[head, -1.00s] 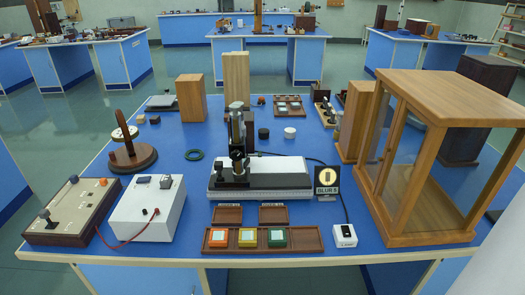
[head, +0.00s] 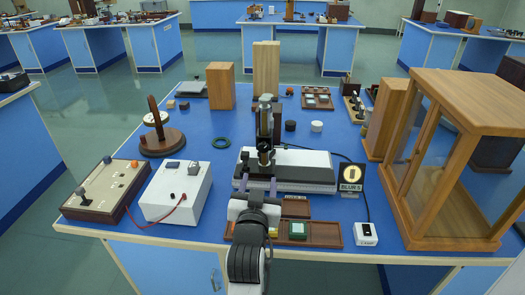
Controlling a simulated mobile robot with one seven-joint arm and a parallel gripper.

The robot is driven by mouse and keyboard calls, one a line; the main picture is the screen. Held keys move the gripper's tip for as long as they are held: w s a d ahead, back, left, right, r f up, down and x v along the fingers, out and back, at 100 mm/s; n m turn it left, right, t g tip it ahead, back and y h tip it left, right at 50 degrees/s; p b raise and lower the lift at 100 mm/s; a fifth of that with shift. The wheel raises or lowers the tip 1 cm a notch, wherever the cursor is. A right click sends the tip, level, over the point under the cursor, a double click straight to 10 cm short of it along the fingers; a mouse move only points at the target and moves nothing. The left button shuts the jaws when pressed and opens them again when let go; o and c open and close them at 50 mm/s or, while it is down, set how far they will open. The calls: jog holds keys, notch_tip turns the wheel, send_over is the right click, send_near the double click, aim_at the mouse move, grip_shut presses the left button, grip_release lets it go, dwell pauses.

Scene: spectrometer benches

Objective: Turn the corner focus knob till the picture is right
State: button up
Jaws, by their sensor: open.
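The instrument (head: 265,115) has an upright metallic and black column at the left of a long base with a white top (head: 305,158). A small sign (head: 351,178) with a pale round mark and a "BLUR" caption stands at the base's right end; its figure is too small to read surely. My gripper (head: 258,187) is open, its two pale fingers apart in front of the base's left part, with nothing seen between them. I cannot tell whether it touches the base. I cannot clearly pick out the corner focus knob; my gripper covers part of the front there.
A brown tray (head: 327,234) with a green-framed block (head: 298,230) lies partly behind my arm. A white box (head: 367,233) is at the front edge. A white power box (head: 176,192) stands left, and a wooden glass case (head: 450,150) right.

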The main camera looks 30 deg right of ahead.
aim_at(263, 149)
jog(key=p+x, duration=0.4)
jog(key=x, duration=0.8)
jog(key=shift+r, duration=0.15)
jog(key=shift+w+d, duration=0.3)
jog(key=shift+w, duration=0.3)
jog(key=shift+c, duration=0.2)
jog(key=c, duration=0.9)
jog(key=m+b, duration=0.2)
jog(key=m, duration=0.1)
jog(key=m+b, duration=0.1)
jog(key=m, duration=0.1)
jog(key=shift+f, duration=0.25)
jog(key=m+b, duration=0.3)
jog(key=m, duration=0.2)
jog(key=shift+r+m, duration=0.15)
jog(key=shift+m, duration=0.15)
